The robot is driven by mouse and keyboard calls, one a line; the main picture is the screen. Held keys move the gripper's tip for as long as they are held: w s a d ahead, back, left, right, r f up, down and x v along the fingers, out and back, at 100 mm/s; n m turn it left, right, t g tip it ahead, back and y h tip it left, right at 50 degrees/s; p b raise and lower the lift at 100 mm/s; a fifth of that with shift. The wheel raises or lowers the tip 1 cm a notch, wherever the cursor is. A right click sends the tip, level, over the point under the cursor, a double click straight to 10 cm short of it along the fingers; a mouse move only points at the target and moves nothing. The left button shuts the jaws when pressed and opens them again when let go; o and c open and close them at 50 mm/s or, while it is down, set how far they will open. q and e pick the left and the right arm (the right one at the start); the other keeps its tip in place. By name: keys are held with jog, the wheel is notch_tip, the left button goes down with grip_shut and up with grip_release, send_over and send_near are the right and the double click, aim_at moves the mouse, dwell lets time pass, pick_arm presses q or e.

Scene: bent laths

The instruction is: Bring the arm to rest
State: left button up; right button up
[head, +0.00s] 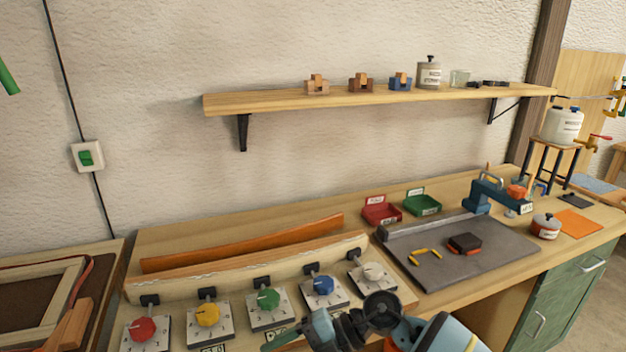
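One arm of mine, which I take for the right, comes in at the bottom edge, right of centre, with blue, orange and black parts. Its gripper end (292,338) points left, low in front of the bench near the dials. Part of it is cut off by the frame's edge, so I cannot tell whether its fingers are open or shut, and I see nothing clearly held in it. My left gripper is not in view. A curved orange-brown lath (245,243) lies along the back of a pale wooden form (250,268) on the bench.
Several coloured dials, among them a green one (268,300), line the bench front. A grey plate (480,268) holds yellow-handled pliers (424,257) and a dark block (464,243). Red (381,214) and green (422,205) trays stand behind. A shelf (270,101) hangs above.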

jog(key=s+d+f+m+t+h, duration=0.1)
jog(key=d+f+m+t, duration=0.4)
jog(key=m+t, duration=0.6)
jog(key=s+d+f+m+t+h, duration=0.1)
jog(key=d+f+m+t+h, duration=0.15)
jog(key=d+m+t, duration=0.8)
jog(key=s+d+f+m+g+h, duration=0.3)
jog(key=s+d+f+m+g, duration=0.1)
jog(key=s+f, duration=0.4)
jog(key=s+d+f+m+g+h, duration=0.4)
jog(key=s+f, duration=0.4)
jog(key=s, duration=0.2)
jog(key=shift+s+d+f+m, duration=0.15)
jog(key=shift+d+f+m, duration=0.1)
jog(key=shift+d+m, duration=0.5)
jog(key=shift+d+g+h, duration=0.15)
jog(key=shift+g+h, duration=0.1)
